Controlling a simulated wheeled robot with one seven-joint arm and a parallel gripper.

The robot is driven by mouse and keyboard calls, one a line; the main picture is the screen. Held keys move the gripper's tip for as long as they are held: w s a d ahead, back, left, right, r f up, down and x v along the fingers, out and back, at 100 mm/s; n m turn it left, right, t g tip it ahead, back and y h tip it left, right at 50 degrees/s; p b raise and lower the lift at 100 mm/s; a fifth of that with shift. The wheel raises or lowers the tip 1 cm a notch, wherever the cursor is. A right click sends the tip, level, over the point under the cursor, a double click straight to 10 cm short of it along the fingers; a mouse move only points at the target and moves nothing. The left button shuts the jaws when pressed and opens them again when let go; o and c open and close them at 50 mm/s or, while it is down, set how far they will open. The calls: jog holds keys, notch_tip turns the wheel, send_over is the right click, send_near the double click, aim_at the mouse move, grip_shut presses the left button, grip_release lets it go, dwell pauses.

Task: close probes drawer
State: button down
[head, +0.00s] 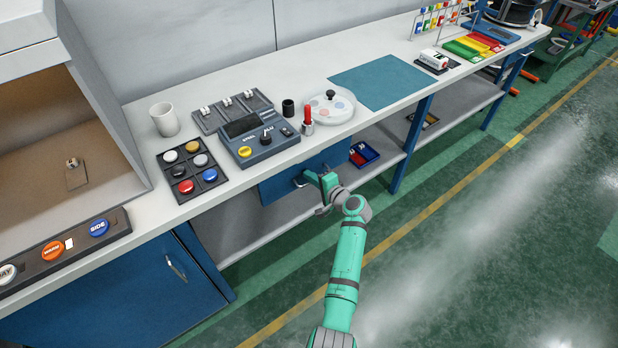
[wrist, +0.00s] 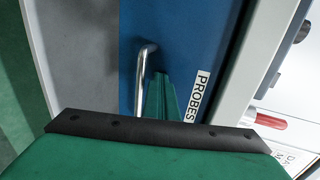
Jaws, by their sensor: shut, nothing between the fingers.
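The probes drawer has a blue front (head: 276,187) below the bench top, and it also shows in the wrist view (wrist: 190,45) with a white PROBES label (wrist: 197,97). Its front sits close under the bench edge, and no drawer interior shows. A silver bar handle (wrist: 143,75) stands out from the front. My gripper (head: 313,178) is shut and empty at the drawer front. In the wrist view its green fingers (wrist: 161,95) are just right of the handle, between handle and label. Whether they touch the front cannot be told.
A blue tray (head: 364,154) sits on the lower shelf to the right. The green floor in front is clear.

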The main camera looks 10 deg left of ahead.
jog(key=shift+w+a+r, duration=0.2)
jog(key=shift+a, duration=0.1)
jog(key=f+v, duration=0.1)
jog(key=v, duration=1.3)
jog(key=shift+s+d+f, duration=0.2)
jog(key=shift+d+f, duration=0.05)
jog(key=shift+d, duration=0.15)
jog(key=shift+f, duration=0.1)
